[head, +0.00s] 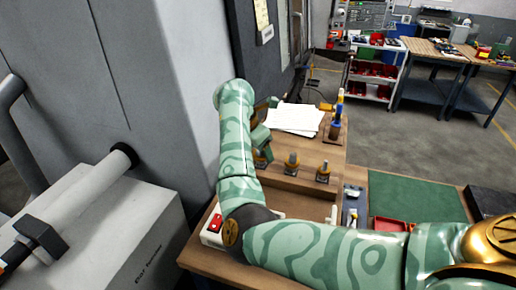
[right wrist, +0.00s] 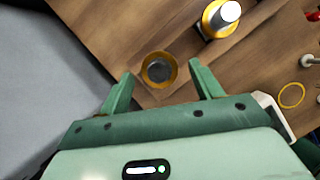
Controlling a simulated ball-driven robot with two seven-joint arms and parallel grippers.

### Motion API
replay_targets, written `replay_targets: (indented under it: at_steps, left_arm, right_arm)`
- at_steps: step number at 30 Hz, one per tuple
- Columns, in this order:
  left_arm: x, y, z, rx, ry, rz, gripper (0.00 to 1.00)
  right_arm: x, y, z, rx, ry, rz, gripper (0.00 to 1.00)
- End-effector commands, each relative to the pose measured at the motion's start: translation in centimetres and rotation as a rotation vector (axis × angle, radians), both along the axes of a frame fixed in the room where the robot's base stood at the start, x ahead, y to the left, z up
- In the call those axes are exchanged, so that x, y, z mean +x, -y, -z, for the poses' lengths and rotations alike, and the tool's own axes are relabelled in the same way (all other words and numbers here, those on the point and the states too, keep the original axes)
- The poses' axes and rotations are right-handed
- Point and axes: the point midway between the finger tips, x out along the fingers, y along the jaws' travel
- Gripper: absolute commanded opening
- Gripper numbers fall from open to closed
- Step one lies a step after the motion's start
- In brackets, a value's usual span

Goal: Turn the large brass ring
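A brass ring (right wrist: 147,69) with a dark round centre lies on the wooden bench top between the fingers of my right gripper (right wrist: 161,72) in the right wrist view. The fingers stand open on either side, apart from it. In the head view, several brass-ringed pieces (head: 291,164) stand in a row on the bench; I cannot tell which is the large ring. My right gripper (head: 262,138) is at the row's left end, partly hidden behind my forearm. My left gripper is out of view.
The large grey machine (head: 165,90) rises close on the left of my arm. Papers (head: 295,119) lie behind the row. A thin yellow ring (right wrist: 281,97) lies at right in the wrist view. A green mat (head: 415,198) and red tray (head: 392,225) are farther right.

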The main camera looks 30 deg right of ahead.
Motion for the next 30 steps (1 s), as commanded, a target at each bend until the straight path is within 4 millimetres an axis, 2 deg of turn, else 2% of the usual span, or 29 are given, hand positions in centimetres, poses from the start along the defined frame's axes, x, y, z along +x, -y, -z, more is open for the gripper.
replay_targets:
  at_steps: [5, 8, 11, 21, 25, 30]
  left_arm:
    - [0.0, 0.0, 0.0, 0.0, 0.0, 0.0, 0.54]
    - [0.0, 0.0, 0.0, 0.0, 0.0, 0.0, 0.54]
    - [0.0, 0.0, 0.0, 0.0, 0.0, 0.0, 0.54]
    - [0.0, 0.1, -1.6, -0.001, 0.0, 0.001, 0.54]
    - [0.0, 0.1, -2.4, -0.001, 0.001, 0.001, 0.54]
    - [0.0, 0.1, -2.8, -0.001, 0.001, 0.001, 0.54]
  right_arm:
    - [0.0, -0.1, -0.2, 0.001, -0.001, -0.001, 0.65]
    - [-0.1, -0.6, -1.2, 0.001, 0.002, 0.0, 0.65]
    - [-0.2, -1.3, -3.1, 0.002, 0.003, 0.0, 0.65]
    - [-0.9, -4.7, -11.8, -0.001, 0.001, 0.001, 0.65]
    - [-1.2, -5.5, -13.9, -0.001, 0.0, 0.0, 0.65]
    - [-1.3, -6.1, -15.0, 0.0, 0.0, 0.0, 0.65]
